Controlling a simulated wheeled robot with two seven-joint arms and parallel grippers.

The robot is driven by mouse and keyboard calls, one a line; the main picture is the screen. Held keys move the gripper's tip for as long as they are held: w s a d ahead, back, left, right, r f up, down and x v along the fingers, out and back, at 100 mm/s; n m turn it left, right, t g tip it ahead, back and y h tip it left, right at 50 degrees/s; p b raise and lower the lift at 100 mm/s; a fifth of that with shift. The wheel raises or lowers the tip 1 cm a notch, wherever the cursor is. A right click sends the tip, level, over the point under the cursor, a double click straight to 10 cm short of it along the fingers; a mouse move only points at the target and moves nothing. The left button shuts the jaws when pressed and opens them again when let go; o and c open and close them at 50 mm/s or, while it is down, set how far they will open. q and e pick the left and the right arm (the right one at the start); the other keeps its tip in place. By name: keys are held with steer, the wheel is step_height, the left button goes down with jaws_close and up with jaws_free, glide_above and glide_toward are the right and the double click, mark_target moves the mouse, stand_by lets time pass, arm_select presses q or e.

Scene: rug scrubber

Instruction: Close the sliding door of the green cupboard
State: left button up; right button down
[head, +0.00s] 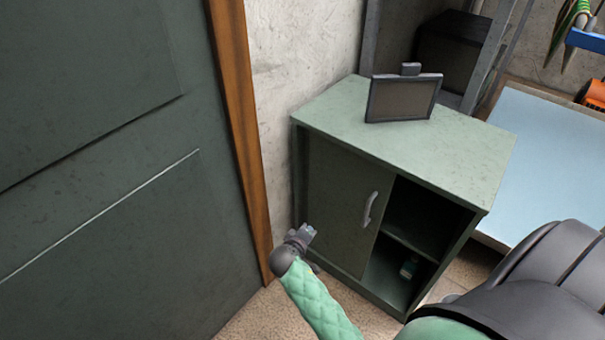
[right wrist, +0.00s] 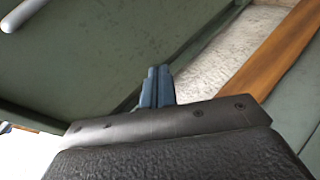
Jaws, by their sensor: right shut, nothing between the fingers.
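The green cupboard (head: 470,165) stands beside the wall. Its sliding door (head: 335,205) covers the left part of the front, and the right part is open, showing a shelf inside. A pale curved handle (head: 370,209) is at the door's right edge; its end also shows at the top left of the right wrist view (right wrist: 20,13). My right gripper (head: 305,233) is shut and empty in front of the door's lower left side, left of the handle. In the right wrist view its fingers (right wrist: 157,87) are together near the cupboard's edge. My left gripper is not in view.
A dark framed panel (head: 403,98) stands on the cupboard top. A wooden door frame (head: 241,130) and dark green door (head: 110,220) are close on the left. A pale blue surface (head: 550,150) is at the right.

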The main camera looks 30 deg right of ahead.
mark_target(362, 197)
steer(key=w+d+r+n+t+h+b, duration=0.1)
steer(key=w+d+r+n+t+h, duration=0.1)
steer(key=w, duration=0.6)
steer(key=w+d+r+n+t+h, duration=0.1)
steer(key=w+r+n+t+h, duration=0.15)
steer(key=w, duration=0.45)
arm_select(q)
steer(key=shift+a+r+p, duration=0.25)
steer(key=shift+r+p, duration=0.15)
steer(key=shift+p, duration=0.5)
arm_select(e)
steer(key=x, duration=1)
steer(key=shift+d+f, duration=0.2)
